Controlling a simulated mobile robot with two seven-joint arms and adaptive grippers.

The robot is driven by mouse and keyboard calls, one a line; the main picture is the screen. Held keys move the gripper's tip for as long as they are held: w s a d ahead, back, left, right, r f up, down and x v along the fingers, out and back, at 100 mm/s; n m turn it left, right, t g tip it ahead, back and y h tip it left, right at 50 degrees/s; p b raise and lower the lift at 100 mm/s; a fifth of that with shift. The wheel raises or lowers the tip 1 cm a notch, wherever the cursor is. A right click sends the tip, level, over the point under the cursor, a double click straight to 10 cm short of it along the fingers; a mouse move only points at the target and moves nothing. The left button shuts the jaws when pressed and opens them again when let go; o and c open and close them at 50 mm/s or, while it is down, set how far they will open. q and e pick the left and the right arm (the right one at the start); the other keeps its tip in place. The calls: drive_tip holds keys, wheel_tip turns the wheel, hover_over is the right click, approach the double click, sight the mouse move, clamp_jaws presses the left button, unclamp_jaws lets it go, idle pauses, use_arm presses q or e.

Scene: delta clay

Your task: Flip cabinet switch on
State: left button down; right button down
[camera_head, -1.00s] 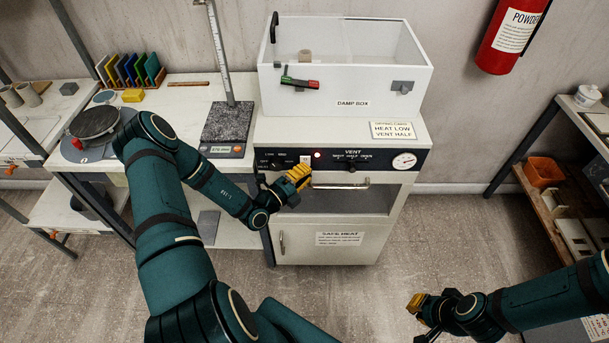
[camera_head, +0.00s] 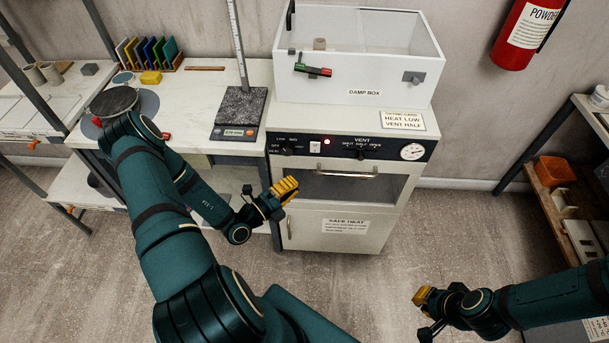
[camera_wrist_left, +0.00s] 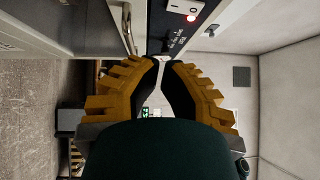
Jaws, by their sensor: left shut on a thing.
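The cabinet (camera_head: 345,224) has a dark control panel (camera_head: 384,147) along its upper front. A small white switch (camera_head: 315,147) sits on it, beside a red lamp (camera_head: 327,141) that looks lit. The switch plate also shows at the top of the left wrist view (camera_wrist_left: 183,6). My left gripper (camera_head: 287,186) is below and left of the switch, apart from it, in front of the cabinet. Its yellow fingers (camera_wrist_left: 162,64) are drawn close together; what they hold cannot be made out. My right gripper (camera_head: 424,298) is at lower right, away from the cabinet; its opening is unclear.
A damp box (camera_head: 364,92) stands on the cabinet. Dark knobs (camera_head: 361,154) and a dial (camera_head: 412,151) share the panel, above a handle (camera_head: 361,174). A workbench (camera_head: 200,95) stands left, a shelf (camera_head: 555,205) right. The floor between is clear.

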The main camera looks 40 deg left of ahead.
use_arm(q)
drive_tip(key=shift+v, duration=0.85)
